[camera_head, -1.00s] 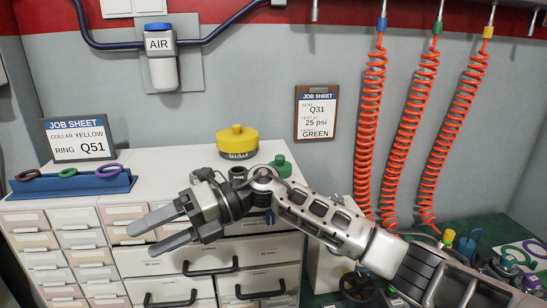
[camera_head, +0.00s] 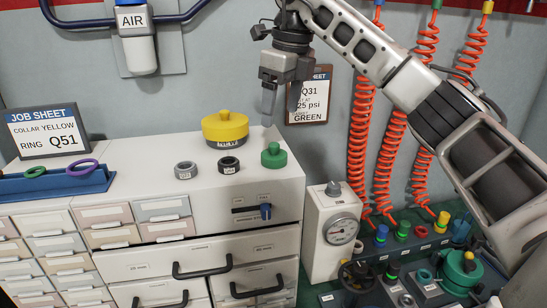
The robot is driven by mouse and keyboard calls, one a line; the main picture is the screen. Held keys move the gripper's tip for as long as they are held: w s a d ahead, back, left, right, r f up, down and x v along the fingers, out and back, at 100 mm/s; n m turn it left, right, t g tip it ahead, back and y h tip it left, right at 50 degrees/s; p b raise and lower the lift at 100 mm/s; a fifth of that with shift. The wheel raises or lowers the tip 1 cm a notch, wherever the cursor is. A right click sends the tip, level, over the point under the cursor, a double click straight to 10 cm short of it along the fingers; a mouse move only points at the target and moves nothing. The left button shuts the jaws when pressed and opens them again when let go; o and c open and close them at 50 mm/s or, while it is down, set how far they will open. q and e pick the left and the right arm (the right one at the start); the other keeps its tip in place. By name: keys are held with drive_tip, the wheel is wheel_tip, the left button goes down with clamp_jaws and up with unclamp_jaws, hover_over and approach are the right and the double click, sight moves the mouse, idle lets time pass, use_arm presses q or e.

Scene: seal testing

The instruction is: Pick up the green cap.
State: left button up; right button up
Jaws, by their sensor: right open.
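The green cap (camera_head: 273,157) sits upright on the right front part of the white cabinet top, a wide round base with a narrower knob. My right gripper (camera_head: 268,118) hangs from above with its fingers pointing down, a little above the cap and apart from it. My left gripper is out of view.
A grey ring (camera_head: 186,170), a black ring (camera_head: 229,165) and a yellow-topped round pot (camera_head: 225,129) stand left of the cap. A pressure gauge (camera_head: 340,231) stands right of the cabinet. Orange coiled hoses (camera_head: 361,140) hang behind my right arm.

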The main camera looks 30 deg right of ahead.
sight(275, 144)
drive_tip(key=f, duration=0.6)
drive_tip(key=w+a+f+p, duration=0.1)
drive_tip(key=f, duration=0.2)
drive_tip(key=shift+c, duration=0.2)
drive_tip(key=c, duration=0.9)
